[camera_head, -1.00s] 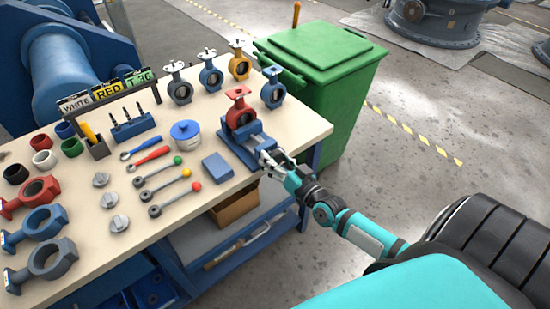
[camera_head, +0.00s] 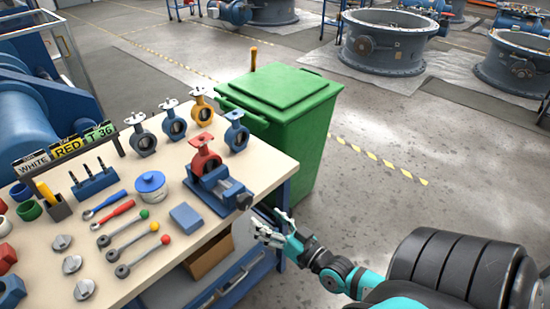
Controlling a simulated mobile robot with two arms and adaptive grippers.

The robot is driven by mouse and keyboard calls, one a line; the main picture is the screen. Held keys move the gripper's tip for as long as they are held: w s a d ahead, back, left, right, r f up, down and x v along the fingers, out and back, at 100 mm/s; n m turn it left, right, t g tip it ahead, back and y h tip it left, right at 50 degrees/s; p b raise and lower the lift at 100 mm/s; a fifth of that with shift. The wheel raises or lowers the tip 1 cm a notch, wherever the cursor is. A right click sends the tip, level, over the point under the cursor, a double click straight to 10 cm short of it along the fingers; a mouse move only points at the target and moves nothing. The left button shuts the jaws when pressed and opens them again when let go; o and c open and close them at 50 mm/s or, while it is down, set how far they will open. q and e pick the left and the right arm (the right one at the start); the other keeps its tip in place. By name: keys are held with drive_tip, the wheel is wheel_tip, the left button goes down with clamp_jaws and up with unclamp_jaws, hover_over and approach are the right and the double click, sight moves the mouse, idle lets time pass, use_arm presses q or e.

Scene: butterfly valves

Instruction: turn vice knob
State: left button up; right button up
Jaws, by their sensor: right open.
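The blue vice (camera_head: 216,192) stands at the right front corner of the workbench, with a red butterfly valve (camera_head: 205,160) upright in it. The vice's dark knob (camera_head: 243,200) is at its near right end, over the bench edge. My right gripper (camera_head: 266,228) is open and empty, off the bench's front edge, below and to the right of the knob and apart from it in the picture. My left gripper is not in view.
A green bin (camera_head: 292,110) stands beyond the right end.

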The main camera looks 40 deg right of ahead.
drive_tip(key=shift+s+d, duration=0.1)
drive_tip(key=shift+s, duration=1.15)
drive_tip(key=s+f+n+g+h, duration=0.1)
drive_tip(key=s+f+g, duration=0.25)
drive_tip(key=f, duration=0.75)
drive_tip(key=s+a+f+g, duration=0.1)
drive_tip(key=s+f+g, duration=0.25)
drive_tip(key=f, duration=0.65)
drive_tip(key=s+f+n+g+h, duration=0.15)
drive_tip(key=s+f, duration=0.25)
drive_tip(key=f, duration=0.7)
drive_tip(key=s+a+f+n+g, duration=0.1)
drive_tip(key=s+a+f+g, duration=0.3)
drive_tip(key=s+f, duration=0.3)
drive_tip(key=s+a+f+n+g, duration=0.1)
drive_tip(key=s+a+f+g, duration=0.3)
drive_tip(key=s+f, duration=0.4)
drive_tip(key=s+y, duration=0.1)
drive_tip(key=s, duration=0.5)
drive_tip(key=shift+s+a+n, duration=0.2)
drive_tip(key=shift+a+n, duration=0.15)
drive_tip(key=shift+a, duration=0.05)
